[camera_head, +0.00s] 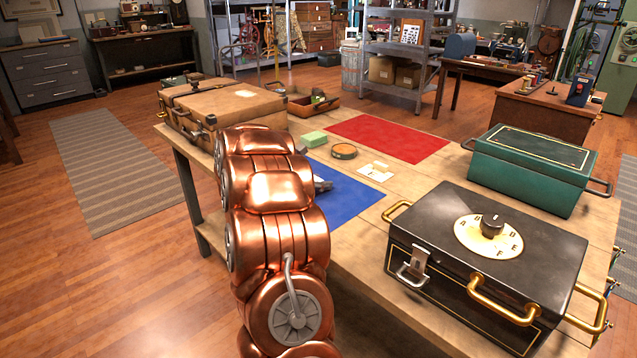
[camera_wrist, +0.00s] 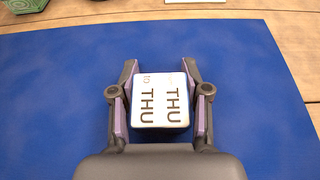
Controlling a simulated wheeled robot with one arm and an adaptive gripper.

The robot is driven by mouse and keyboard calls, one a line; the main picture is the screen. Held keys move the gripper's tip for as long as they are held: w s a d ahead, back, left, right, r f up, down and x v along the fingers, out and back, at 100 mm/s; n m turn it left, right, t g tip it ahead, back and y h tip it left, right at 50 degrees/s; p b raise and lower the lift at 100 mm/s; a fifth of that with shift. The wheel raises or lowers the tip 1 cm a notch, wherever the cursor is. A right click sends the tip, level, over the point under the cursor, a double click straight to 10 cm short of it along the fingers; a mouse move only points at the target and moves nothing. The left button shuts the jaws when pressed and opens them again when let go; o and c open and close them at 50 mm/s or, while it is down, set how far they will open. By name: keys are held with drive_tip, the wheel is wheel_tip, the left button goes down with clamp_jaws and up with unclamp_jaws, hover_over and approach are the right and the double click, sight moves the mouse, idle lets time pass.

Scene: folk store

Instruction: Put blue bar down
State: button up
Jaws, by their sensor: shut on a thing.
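My gripper (camera_wrist: 158,66) is shut on a small block (camera_wrist: 160,101) with a white, rounded-corner face lettered THU twice and a thin bluish rim at its lower edge. One finger presses each side. Below it lies the blue mat (camera_wrist: 60,95); I cannot tell whether the block touches it. In the head view the blue mat (camera_head: 352,198) lies on the wooden table. My copper arm covers its left part, and my gripper (camera_head: 325,185) shows only partly there, low over the mat. No separate blue bar is visible.
Around the mat stand a green block (camera_head: 313,139), a round tin (camera_head: 344,151), a white card (camera_head: 376,171) and a red mat (camera_head: 390,138). A black dial box (camera_head: 460,285) and green box (camera_head: 530,165) stand right. Suitcases (camera_head: 225,110) stand behind my arm. Much of the blue mat is clear.

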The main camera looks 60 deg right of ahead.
drive_tip(key=shift+f, duration=0.15)
drive_tip(key=o, duration=1.1)
drive_tip(key=shift+r, duration=0.2)
drive_tip(key=shift+a+r, duration=0.1)
drive_tip(key=v, duration=1.1)
drive_tip(key=shift+w+a+b, duration=0.1)
drive_tip(key=shift+a+b, duration=0.2)
drive_tip(key=shift+a, duration=0.1)
